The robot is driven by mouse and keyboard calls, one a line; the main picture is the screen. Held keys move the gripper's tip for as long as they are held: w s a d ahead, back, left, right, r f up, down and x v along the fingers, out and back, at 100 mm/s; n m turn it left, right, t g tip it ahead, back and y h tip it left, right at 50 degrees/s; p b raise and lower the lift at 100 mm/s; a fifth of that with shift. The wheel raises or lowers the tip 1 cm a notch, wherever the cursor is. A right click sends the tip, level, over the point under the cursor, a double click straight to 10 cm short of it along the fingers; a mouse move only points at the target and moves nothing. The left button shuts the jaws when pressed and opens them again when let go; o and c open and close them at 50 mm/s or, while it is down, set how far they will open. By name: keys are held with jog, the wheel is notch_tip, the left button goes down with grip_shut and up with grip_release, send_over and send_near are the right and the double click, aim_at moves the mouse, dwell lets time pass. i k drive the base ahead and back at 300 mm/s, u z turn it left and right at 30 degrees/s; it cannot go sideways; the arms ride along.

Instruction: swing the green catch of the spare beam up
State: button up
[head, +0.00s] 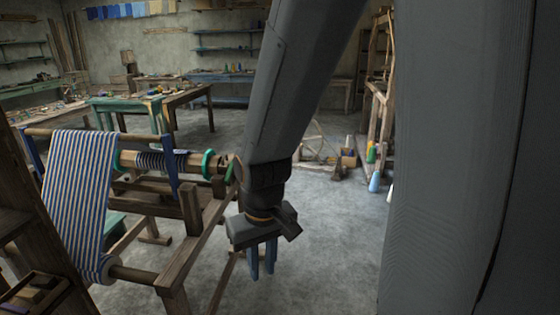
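A wooden beam (195,163) with dark striped winding lies across the loom frame at the left. It has a green ring (208,165) near its right end and another green ring (117,160) at its left. A narrow green piece (230,172), possibly the catch, shows at the beam's right end, close beside my arm in the picture. Its exact position is hard to tell, and my arm may hide part of it. My gripper (262,262) points down, right of and below the beam end in the picture. Its fingers hold nothing visible; their opening is unclear.
Blue-and-white striped cloth (78,200) hangs over the loom's left side. A wooden loom rail (195,250) runs close to the left of my gripper. Tables (180,103) stand farther back. Open grey floor (325,240) lies right of my gripper. Cones (374,182) stand farther right.

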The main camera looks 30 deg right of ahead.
aim_at(226, 180)
jog(key=z, duration=0.7)
jog(key=i, duration=0.9)
jog(key=z, duration=0.45)
jog(key=i, duration=1.15)
jog(key=u, duration=0.65)
